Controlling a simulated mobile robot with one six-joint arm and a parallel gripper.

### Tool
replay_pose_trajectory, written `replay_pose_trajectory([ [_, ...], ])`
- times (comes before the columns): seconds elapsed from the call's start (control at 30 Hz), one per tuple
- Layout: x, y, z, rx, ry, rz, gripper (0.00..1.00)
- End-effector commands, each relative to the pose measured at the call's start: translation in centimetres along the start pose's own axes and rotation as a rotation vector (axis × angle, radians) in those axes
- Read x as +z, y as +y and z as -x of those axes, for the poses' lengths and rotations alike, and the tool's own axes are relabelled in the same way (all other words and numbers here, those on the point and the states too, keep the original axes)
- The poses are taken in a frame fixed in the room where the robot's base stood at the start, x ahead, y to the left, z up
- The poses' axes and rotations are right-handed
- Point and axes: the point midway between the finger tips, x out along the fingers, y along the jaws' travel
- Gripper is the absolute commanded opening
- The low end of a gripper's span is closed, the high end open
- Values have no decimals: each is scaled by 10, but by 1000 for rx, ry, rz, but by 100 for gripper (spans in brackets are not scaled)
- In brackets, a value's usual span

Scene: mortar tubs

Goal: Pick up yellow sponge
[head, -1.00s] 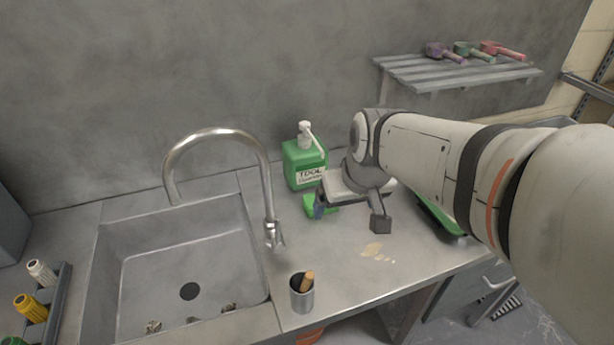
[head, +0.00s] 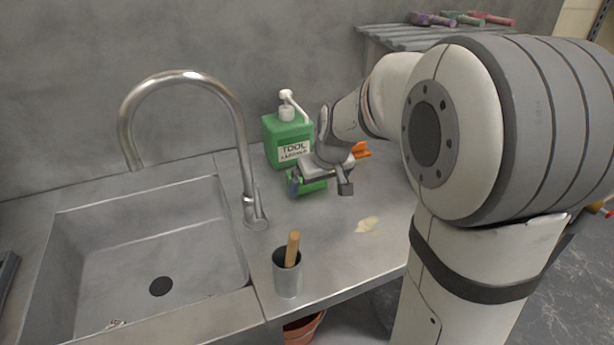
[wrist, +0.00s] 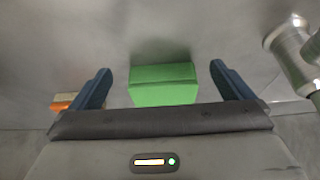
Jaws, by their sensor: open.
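I see no yellow sponge in either view. A green block (head: 312,185), perhaps a sponge, lies on the steel counter below my gripper (head: 320,187) in the head view. In the wrist view the green block (wrist: 163,85) shows ahead, between the two blue fingers of my gripper (wrist: 161,70). The fingers are spread apart and nothing is held. I cannot tell the exact height of the fingers over the counter.
A green tool cleaner bottle (head: 288,137) stands behind my gripper. A faucet (head: 246,150) and sink (head: 150,250) are left, a metal cup (head: 288,275) with a wooden handle in front. An orange object (head: 362,150) is just right. A pale stain (head: 367,225) marks the counter.

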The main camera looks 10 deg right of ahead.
Motion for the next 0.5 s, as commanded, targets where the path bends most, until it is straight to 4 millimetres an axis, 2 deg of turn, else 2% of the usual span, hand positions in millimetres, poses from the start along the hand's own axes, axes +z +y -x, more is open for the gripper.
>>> replay_pose_trajectory([
  [0.1,-19,0,-8,0,-1,3,100],
  [0.37,-36,0,-15,0,-1,1,100],
  [0.5,-56,-1,-23,-1,-1,3,100],
])
